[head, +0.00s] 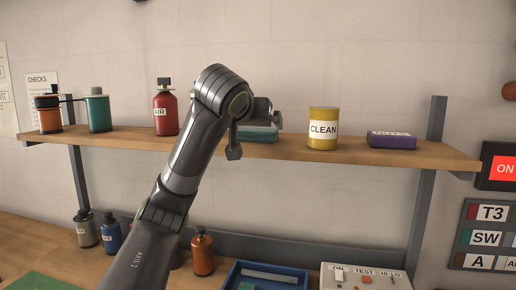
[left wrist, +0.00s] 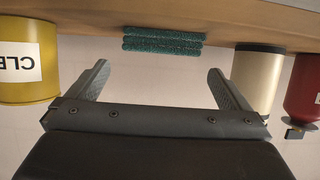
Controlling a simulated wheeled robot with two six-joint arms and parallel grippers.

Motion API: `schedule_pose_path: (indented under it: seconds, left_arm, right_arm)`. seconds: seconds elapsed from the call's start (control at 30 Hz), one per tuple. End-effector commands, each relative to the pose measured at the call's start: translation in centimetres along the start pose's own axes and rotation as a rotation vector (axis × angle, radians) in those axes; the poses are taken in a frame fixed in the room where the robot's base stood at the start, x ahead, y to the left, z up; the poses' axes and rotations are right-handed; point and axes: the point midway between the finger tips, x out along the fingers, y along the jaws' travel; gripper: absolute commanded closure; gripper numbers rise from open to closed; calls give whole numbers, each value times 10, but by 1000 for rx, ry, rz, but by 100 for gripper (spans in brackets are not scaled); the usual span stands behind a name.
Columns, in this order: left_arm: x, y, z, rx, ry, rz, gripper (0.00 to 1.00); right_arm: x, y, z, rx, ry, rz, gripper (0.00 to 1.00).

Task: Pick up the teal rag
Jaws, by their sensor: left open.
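The teal rag (head: 258,133) is a flat folded stack on the wooden shelf, partly hidden by my left gripper in the head view. In the left wrist view, which is upside down, the rag (left wrist: 163,39) lies ahead of the fingertips, roughly centred between their lines. My left gripper (head: 254,137) is at the shelf's front. In the wrist view the gripper (left wrist: 158,72) is open and empty, its two fingers apart. Contact with the rag does not show. My right gripper is in neither view.
The shelf (head: 335,148) also holds a yellow CLEAN tin (head: 323,130), a purple block (head: 391,140), a red AIR bottle (head: 165,108) and a cream cylinder (left wrist: 257,78) between rag and bottle. Below are a blue tray (head: 268,277) and a switch panel (head: 365,278).

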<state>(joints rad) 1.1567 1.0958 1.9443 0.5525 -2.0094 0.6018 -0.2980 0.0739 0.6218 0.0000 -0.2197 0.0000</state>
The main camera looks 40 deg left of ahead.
Motion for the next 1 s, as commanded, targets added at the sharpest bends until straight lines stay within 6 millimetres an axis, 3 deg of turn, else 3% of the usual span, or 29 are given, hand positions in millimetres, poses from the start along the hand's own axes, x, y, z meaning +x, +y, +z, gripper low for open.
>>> schedule_pose_path:
  seconds: [0.07,0.3,0.43,0.7,1.0]
  left_arm:
    - [6,1,5,-1,-1,2,0]
    - [28,0,0,1,-3,-1,0]
    - [37,-1,-1,2,-4,-1,0]
    - [75,-2,-1,2,-4,0,0]
    - [81,-2,0,2,-1,0,0]
  right_arm:
    - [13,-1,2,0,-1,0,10]
    - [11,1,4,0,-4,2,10]
    - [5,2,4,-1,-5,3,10]
    - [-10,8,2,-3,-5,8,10]
    - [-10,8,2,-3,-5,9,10]
